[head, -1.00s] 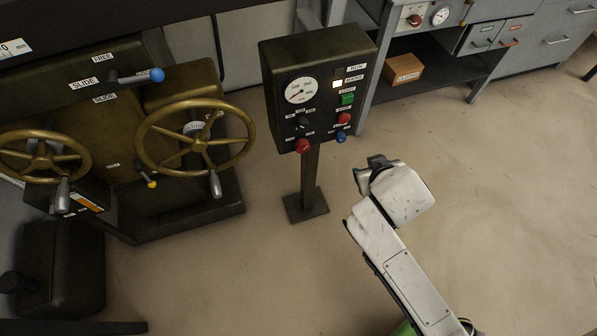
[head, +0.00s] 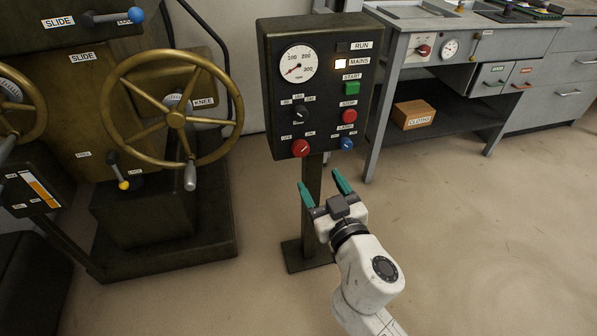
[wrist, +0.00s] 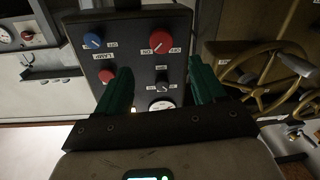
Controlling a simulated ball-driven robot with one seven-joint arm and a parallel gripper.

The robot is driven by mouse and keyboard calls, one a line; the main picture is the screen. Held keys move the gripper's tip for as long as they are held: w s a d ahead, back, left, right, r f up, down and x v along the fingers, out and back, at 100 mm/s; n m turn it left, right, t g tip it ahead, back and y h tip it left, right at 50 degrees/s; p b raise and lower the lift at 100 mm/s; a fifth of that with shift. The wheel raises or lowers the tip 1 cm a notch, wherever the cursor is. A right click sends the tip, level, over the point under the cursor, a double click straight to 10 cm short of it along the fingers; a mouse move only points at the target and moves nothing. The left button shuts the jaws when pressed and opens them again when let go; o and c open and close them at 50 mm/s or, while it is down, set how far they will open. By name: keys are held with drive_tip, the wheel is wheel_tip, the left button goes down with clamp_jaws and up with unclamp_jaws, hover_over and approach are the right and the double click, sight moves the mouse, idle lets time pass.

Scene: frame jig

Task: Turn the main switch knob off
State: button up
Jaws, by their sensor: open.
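A dark control box (head: 265,100) stands on a post. The large red knob (head: 300,148) is at its lower left, between small labels that seem to read OFF on the left and ON on the right. Its white mark points up and right, toward ON. It also shows in the wrist view (wrist: 159,42), upside down. No name plate for it is legible. The white MAINS lamp (head: 341,63) is lit. My gripper (head: 320,180), with green fingers, is open and empty, below and in front of the box, apart from the knob. It also shows in the wrist view (wrist: 160,68).
Beside the red knob are a blue LAMP knob (head: 347,144), a red stop button (head: 349,116), a black selector (head: 300,115) and a green START button (head: 352,88). A brass handwheel (head: 177,120) stands at left. A grey bench (head: 395,80) is at right. The floor between is clear.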

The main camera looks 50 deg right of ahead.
sight(302, 152)
drive_tip(key=p+x, duration=0.2)
drive_tip(key=x, duration=0.7)
drive_tip(key=shift+w+r, duration=0.1)
drive_tip(key=shift+w, duration=0.05)
drive_tip(key=shift+w+d+p, duration=0.3)
drive_tip(key=shift+w+d, duration=0.1)
drive_tip(key=shift+w, duration=0.2)
drive_tip(key=c, duration=1)
